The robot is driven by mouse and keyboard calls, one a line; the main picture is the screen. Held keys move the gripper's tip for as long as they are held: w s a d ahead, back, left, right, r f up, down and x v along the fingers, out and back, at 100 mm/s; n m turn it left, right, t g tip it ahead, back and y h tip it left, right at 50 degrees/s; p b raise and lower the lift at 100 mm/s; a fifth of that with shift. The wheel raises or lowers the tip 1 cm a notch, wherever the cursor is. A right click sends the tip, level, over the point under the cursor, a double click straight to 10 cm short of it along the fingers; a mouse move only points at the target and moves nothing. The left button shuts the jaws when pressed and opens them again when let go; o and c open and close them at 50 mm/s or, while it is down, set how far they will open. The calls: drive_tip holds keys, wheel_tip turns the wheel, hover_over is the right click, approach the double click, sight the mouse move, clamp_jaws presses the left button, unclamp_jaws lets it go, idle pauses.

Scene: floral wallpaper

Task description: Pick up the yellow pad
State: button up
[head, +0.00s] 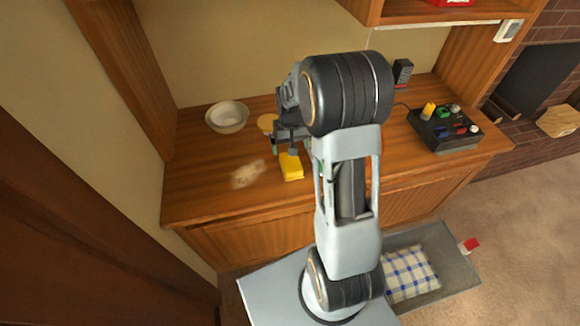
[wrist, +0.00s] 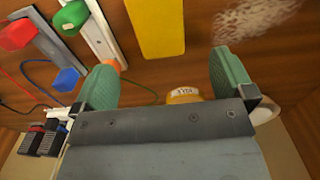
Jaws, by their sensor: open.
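A yellow pad (head: 291,166) lies on the wooden counter (head: 200,190), near its front edge. In the wrist view the yellow pad (wrist: 156,28) shows at the top centre, partly cut off by the frame edge. My gripper (head: 290,150) is above the counter beside the pad in the head view. In the wrist view its two green fingertips (wrist: 166,80) are spread apart with nothing held between them, and the pad is beyond the gap between them. My arm hides part of the counter to the right.
A white bowl (head: 227,117) stands at the back left, and a pale patch (head: 247,174) lies left of the pad. A black control box (head: 445,127) with coloured knobs is at the right. A round yellowish thing (head: 267,122) is behind my gripper. The left counter is mostly free.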

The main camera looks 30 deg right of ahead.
sight(291, 162)
drive_tip(key=shift+s+f, duration=0.1)
drive_tip(key=shift+f, duration=4.45)
drive_tip(key=shift+c, duration=0.3)
drive_tip(key=shift+d, duration=0.1)
drive_tip(key=c, duration=1)
drive_tip(key=shift+o, duration=0.2)
drive_tip(key=shift+r, duration=0.15)
drive_tip(key=shift+r, duration=0.65)
drive_tip(key=s+a+r, duration=0.3)
drive_tip(key=s+r, duration=0.8)
drive_tip(key=s, duration=0.2)
drive_tip(key=shift+s+r, duration=0.25)
drive_tip(key=shift+s, duration=0.15)
